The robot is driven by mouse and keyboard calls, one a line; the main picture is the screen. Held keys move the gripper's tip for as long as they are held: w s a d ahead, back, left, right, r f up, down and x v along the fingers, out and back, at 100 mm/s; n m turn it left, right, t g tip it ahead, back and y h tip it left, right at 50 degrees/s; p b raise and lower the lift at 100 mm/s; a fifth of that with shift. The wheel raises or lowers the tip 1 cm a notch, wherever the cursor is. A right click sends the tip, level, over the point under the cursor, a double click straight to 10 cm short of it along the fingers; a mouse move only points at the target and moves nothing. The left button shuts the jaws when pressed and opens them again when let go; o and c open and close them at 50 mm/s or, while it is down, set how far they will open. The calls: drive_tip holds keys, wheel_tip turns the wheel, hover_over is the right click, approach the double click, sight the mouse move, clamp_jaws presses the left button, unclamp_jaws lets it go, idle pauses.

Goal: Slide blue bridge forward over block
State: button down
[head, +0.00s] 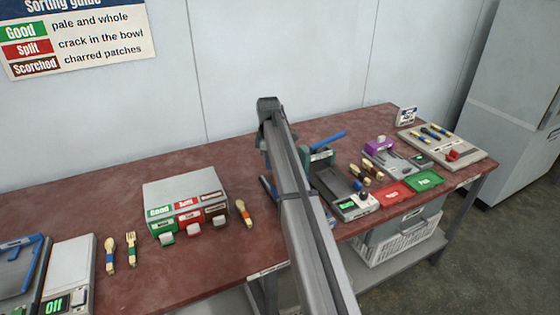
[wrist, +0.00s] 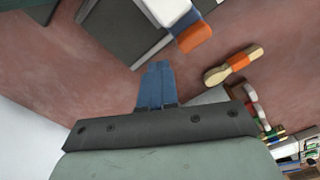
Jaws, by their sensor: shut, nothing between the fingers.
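A blue frame-like piece (head: 38,245), probably the blue bridge, sits on a dark tray at the far left in the head view and is cut off by the picture edge. I cannot make out a block under or beside it. My gripper (wrist: 157,68) shows in the wrist view with its blue fingers shut together and empty. The fingers point toward a dark grey plate (wrist: 122,42), with red tabletop visible around them. In the head view the gripper is mostly hidden by my arm.
A spoon with an orange band (wrist: 236,63) lies near the gripper. The drawer box (head: 180,187) stands left of my arm. A press with a blue lever (head: 328,141) stands right of it. Red tabletop (head: 205,283) is clear in front of the box.

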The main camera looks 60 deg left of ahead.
wheel_tip(320, 180, up, 4)
drive_tip(key=shift+r, duration=0.25)
idle(0.4)
idle(0.4)
